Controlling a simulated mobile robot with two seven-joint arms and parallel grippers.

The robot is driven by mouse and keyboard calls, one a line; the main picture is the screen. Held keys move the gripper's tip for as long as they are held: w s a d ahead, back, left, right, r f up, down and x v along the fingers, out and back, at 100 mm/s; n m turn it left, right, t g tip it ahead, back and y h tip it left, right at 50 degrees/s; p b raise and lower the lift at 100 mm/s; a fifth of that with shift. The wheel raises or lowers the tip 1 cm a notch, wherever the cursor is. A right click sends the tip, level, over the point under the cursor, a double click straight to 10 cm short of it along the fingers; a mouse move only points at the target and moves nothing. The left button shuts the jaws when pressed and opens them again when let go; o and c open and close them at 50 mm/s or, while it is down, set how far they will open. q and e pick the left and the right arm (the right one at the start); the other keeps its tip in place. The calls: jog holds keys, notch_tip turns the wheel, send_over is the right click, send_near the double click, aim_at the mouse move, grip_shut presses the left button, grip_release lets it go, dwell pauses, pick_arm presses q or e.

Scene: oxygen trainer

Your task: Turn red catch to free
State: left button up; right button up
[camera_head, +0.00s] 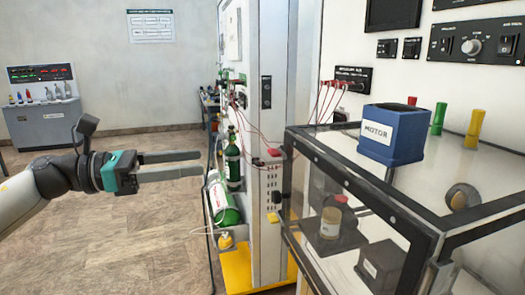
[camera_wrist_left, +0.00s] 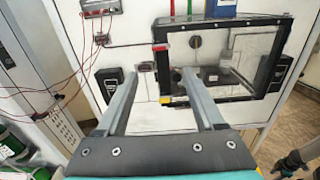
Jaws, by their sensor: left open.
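A small red piece, which looks like the red catch (camera_head: 273,152), shows at the left end of the clear, dark-framed box (camera_head: 365,190) in the head view. In the left wrist view the red catch (camera_wrist_left: 160,47) is at the upper left corner of the box's frame. My left gripper (camera_head: 201,163) is open and empty, left of the catch and apart from it. In the left wrist view its two fingers (camera_wrist_left: 160,72) point toward the panel, with the catch showing just above the gap between their tips. My right gripper does not show clearly.
A blue motor block (camera_head: 390,135) and green and yellow posts (camera_head: 473,128) stand on the box. Red wires (camera_head: 255,125) hang near the cabinet. The floor (camera_head: 120,215) below my left arm is clear.

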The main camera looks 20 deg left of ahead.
aim_at(269, 152)
pick_arm(q)
jog(key=p+x, duration=0.5)
jog(key=x, duration=0.6)
jog(key=shift+w+d+r, duration=0.1)
jog(key=shift+w+d, duration=0.15)
jog(key=shift+w, duration=0.1)
jog(key=shift+x, duration=0.85)
grip_shut()
